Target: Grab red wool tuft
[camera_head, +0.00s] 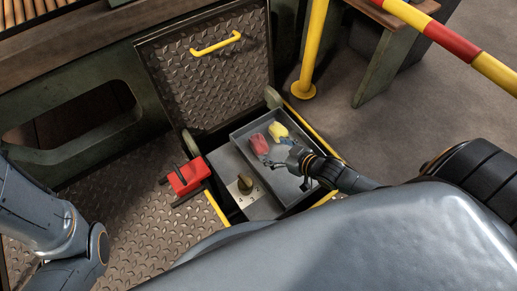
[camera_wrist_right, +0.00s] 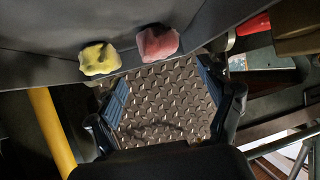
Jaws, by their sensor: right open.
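The red wool tuft (camera_head: 259,143) lies in a grey tray (camera_head: 303,203) set in the open floor hatch. A yellow wool tuft (camera_head: 278,131) lies just to its right. My right gripper (camera_head: 278,160) is open and empty over the tray, close to the red tuft on its near side. In the right wrist view the red tuft (camera_wrist_right: 157,42) and yellow tuft (camera_wrist_right: 98,59) are beyond the open fingers (camera_wrist_right: 165,95), not between them. My left arm shows at the left edge; its gripper is out of frame.
The raised hatch lid (camera_head: 205,75) with a yellow handle (camera_head: 215,44) stands behind the tray. A yellow post (camera_head: 312,50) stands behind right.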

